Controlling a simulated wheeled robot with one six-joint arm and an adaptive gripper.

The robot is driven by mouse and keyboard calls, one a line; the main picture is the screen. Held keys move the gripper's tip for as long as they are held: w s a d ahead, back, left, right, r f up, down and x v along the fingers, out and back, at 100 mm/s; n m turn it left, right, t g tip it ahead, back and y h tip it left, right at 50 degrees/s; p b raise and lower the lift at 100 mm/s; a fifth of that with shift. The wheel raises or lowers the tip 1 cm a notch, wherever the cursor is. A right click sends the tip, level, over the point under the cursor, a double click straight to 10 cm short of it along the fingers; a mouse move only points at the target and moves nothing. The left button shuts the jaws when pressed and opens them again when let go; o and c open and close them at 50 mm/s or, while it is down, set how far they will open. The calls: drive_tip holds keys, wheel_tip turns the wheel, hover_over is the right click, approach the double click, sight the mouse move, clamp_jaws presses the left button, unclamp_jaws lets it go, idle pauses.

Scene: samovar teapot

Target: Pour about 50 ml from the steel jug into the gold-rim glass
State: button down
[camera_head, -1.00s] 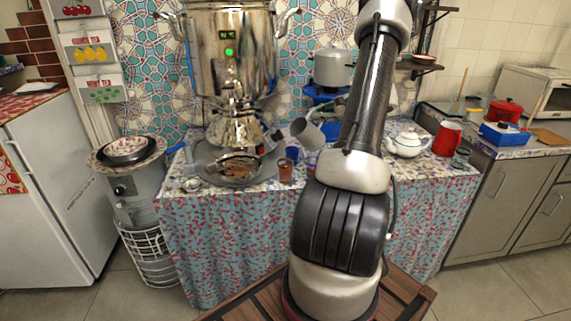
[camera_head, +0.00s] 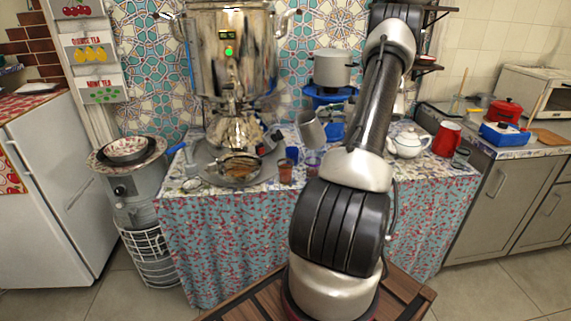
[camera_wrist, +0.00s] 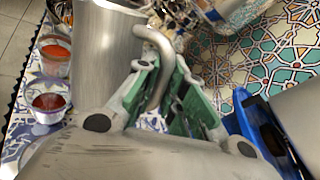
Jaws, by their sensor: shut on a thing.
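My gripper (camera_wrist: 166,78) is shut on that handle. Small glasses stand below the jug: a glass of reddish liquid (camera_head: 286,172) and another glass (camera_head: 312,164) beside it. The wrist view shows glasses with red-orange contents (camera_wrist: 55,50) and (camera_wrist: 48,101). I cannot tell which has the gold rim. The jug's inside is hidden.
A blue cup (camera_head: 292,153) stands behind the glasses. A grey pot (camera_head: 333,68) on a blue burner is behind. A white teapot (camera_head: 408,143) and red jug (camera_head: 446,138) stand right.

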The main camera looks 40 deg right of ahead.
drive_tip(key=shift+d+f+m+t+y, duration=0.5)
drive_tip(key=shift+d+f+m, duration=0.45)
drive_tip(key=shift+f, duration=0.2)
drive_tip(key=shift+d+f+m+t+y, duration=0.5)
drive_tip(key=shift+d+f+m, duration=0.45)
drive_tip(key=shift+f, duration=0.15)
drive_tip(key=shift+s, duration=0.15)
idle(1.1)
